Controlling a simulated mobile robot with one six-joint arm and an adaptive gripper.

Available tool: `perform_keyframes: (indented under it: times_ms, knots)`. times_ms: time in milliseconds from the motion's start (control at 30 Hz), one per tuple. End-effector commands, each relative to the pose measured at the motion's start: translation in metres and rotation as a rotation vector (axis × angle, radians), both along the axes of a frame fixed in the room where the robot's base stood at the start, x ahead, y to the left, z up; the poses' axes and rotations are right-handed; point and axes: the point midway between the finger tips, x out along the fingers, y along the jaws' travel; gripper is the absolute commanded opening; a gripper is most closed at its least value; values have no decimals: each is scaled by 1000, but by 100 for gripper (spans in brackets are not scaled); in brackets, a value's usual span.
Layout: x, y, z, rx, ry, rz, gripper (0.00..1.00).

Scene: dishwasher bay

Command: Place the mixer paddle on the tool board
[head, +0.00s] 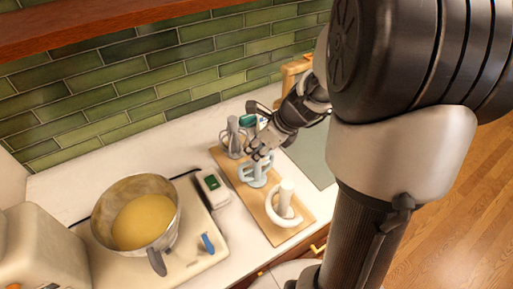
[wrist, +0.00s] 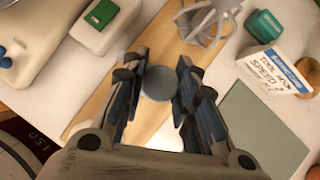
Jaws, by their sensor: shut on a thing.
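The mixer paddle (head: 256,176) is pale blue-grey and appears upright at the middle of the wooden tool board (head: 283,234); I cannot tell whether its base touches the board. In the wrist view, its round grey top (wrist: 158,83) lies between the two fingers. My gripper (head: 262,156) reaches down from the upper right and is shut on the paddle's upper end. The fingers also show in the wrist view (wrist: 160,90). The lower part of the paddle is hidden there.
A wire whisk (head: 234,140) stands at the board's far end and a white dough hook (head: 285,207) at its near end. A printed card (wrist: 275,70) stands beside the board. A steel bowl of batter (head: 107,226) and a small scale-like device (head: 213,188) are left.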

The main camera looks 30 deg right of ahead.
Motion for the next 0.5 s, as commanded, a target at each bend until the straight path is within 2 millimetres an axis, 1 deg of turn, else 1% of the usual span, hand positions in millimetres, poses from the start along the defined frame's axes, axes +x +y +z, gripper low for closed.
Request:
perform_keyframes:
  times_ms: [33,67,333,367,500]
  knots:
    - [0,0,-3,0,0,0,0]
    - [0,0,-3,0,1,0,28]
    - [0,0,-2,0,1,0,46]
    - [0,0,-2,0,1,0,47]
    - [0,0,-2,0,1,0,47]
